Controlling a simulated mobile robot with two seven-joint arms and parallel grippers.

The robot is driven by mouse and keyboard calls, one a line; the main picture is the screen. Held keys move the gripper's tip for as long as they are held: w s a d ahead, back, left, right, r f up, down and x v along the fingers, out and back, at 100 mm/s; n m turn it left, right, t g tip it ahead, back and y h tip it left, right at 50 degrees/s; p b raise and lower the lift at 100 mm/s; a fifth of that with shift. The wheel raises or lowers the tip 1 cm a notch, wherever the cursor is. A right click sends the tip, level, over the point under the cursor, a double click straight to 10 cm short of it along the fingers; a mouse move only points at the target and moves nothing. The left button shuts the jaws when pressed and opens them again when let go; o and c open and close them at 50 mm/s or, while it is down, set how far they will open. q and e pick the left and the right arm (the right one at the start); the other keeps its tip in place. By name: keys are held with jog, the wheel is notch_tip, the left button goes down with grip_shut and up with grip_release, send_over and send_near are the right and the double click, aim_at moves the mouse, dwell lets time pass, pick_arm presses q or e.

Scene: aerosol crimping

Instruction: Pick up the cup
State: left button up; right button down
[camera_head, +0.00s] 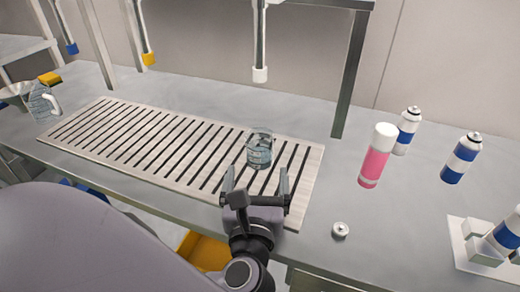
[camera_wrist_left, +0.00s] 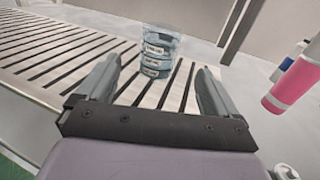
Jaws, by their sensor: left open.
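A clear cup (camera_head: 259,150) with markings on its side stands upright on the slatted metal grate (camera_head: 95,157), near the grate's right end. In the left wrist view the cup (camera_wrist_left: 158,50) stands beyond my fingertips, between the lines of the two fingers. My left gripper (camera_head: 255,178) is open and empty just in front of the cup, apart from it. It also shows in the left wrist view (camera_wrist_left: 158,78) with its fingers spread wide. My right gripper is not in view.
A pink can with white cap (camera_head: 376,160), blue-and-white cans (camera_head: 461,158) and a small round valve piece (camera_head: 340,230) stand to the right. A white holder (camera_head: 480,250) sits at far right. Nozzles (camera_head: 260,72) hang above. A clear jug (camera_head: 42,102) is at far left.

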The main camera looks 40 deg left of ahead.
aim_at(259, 156)
pick_arm(q)
jog(key=b+x, duration=0.1)
jog(key=x, duration=0.3)
jog(key=shift+w+a+b, duration=0.2)
jog(key=shift+w+b, duration=0.15)
jog(key=b+x, duration=0.2)
jog(key=x, duration=0.3)
jog(key=shift+w, duration=0.1)
jog(key=shift+c, duration=0.3)
jog(key=c, duration=1)
